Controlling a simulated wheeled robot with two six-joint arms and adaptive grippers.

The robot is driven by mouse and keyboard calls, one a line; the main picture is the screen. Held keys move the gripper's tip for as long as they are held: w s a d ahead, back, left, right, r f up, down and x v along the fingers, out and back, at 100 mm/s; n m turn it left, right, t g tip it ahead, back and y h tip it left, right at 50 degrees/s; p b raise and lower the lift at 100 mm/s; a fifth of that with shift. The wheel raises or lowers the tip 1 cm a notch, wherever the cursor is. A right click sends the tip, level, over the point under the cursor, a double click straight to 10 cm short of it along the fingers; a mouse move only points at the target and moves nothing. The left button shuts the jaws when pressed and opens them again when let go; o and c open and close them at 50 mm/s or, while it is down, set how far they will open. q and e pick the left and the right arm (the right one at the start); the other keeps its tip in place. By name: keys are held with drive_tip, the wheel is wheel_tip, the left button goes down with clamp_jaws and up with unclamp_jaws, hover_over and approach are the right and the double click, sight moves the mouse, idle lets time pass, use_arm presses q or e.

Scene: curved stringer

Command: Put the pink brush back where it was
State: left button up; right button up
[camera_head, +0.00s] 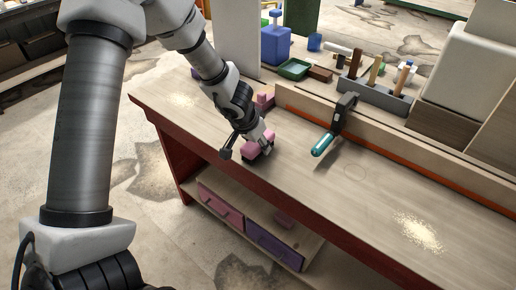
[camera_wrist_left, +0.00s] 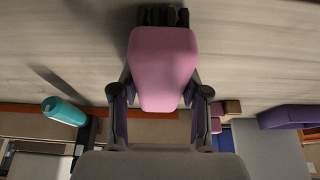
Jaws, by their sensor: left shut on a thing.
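I cannot tell whether those are bristles or fingertips, or whether the brush touches the bench. A pink-purple piece (camera_head: 264,103) stands farther back by the wooden rail, partly hidden by my left arm. My right gripper does not show.
Drawers (camera_head: 275,246) are below. The bench's right-hand front is mostly clear, with sawdust (camera_head: 418,233).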

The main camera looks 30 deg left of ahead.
use_arm(q)
drive_tip(key=shift+w+f, duration=0.15)
drive_tip(key=shift+f, duration=0.2)
drive_tip(key=shift+r, duration=0.15)
drive_tip(key=shift+c, duration=0.5)
drive_tip(key=shift+f, duration=0.25)
drive_tip(key=o, duration=1.2)
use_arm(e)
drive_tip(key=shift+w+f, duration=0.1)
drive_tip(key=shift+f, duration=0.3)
